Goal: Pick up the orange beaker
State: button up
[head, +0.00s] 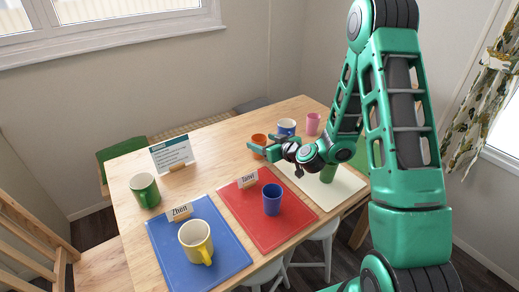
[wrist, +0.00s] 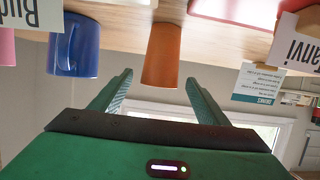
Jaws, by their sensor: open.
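The orange beaker (head: 259,139) stands on the wooden table toward the far side, partly hidden behind my gripper in the head view. My gripper (head: 262,146) is open and empty, its fingers pointing at the beaker. In the wrist view, which is upside down, the orange beaker (wrist: 161,55) lies straight ahead, centred between the two open fingertips (wrist: 159,77). The fingers are spread wider than the beaker. I cannot tell whether the beaker is just beyond the tips or slightly between them.
A blue-and-white mug (head: 287,127) and a pink beaker (head: 313,123) stand right of the orange beaker. A blue beaker (head: 272,199), yellow mug (head: 196,242), green mug (head: 145,190) and sign (head: 172,154) stand nearer or left.

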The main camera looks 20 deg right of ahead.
aim_at(255, 138)
jog(key=shift+x, duration=1.75)
jog(key=c, duration=1.1)
jog(key=shift+r, duration=0.15)
